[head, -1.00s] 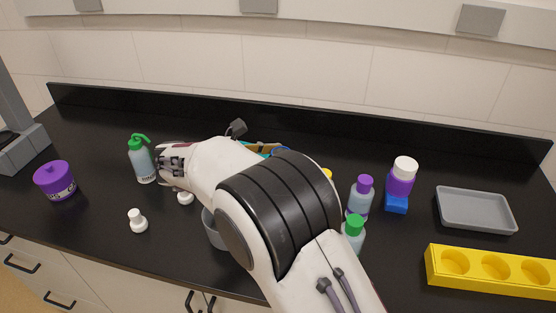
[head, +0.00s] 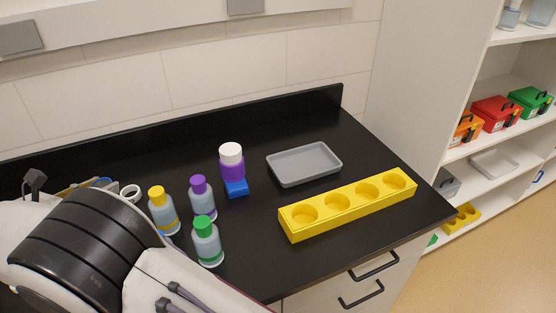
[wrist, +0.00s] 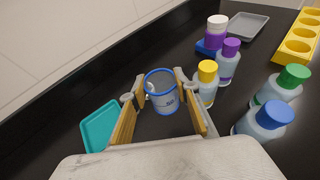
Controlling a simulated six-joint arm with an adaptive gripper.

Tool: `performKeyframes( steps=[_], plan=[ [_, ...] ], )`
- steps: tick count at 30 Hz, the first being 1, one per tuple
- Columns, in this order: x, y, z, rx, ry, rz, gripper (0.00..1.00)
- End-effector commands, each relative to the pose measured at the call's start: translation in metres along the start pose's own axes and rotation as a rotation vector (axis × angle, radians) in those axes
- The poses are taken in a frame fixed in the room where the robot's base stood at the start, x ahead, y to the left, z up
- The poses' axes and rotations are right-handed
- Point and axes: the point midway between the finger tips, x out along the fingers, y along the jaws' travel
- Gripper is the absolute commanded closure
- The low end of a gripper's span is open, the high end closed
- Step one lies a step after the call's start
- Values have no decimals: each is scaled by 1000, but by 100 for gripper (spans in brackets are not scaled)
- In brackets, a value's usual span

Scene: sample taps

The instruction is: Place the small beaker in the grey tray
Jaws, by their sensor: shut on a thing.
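The small beaker (wrist: 163,99), clear with a blue rim and blue print, is between the fingers of my gripper (wrist: 160,84) in the wrist view. My gripper is shut on it, and its opening faces the camera. The grey tray (head: 304,164) lies on the black bench behind the yellow rack in the head view and looks empty. It also shows at the top of the wrist view (wrist: 248,27), well beyond the beaker.
Bottles with yellow (head: 163,212), purple (head: 201,199) and green (head: 206,242) caps stand between my arm and the tray. A yellow rack (head: 350,206) lies in front of the tray. A teal item (wrist: 102,126) lies beside my gripper.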

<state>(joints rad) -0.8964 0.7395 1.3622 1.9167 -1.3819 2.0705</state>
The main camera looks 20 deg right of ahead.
Motion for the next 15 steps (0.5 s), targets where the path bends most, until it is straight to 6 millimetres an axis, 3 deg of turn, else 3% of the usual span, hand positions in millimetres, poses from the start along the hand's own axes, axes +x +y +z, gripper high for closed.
performKeyframes(
  steps=[8,15],
  plan=[
    [-18,0,43,5,1,1,80],
    [22,-17,59,20,-2,-45,80]
  ],
)
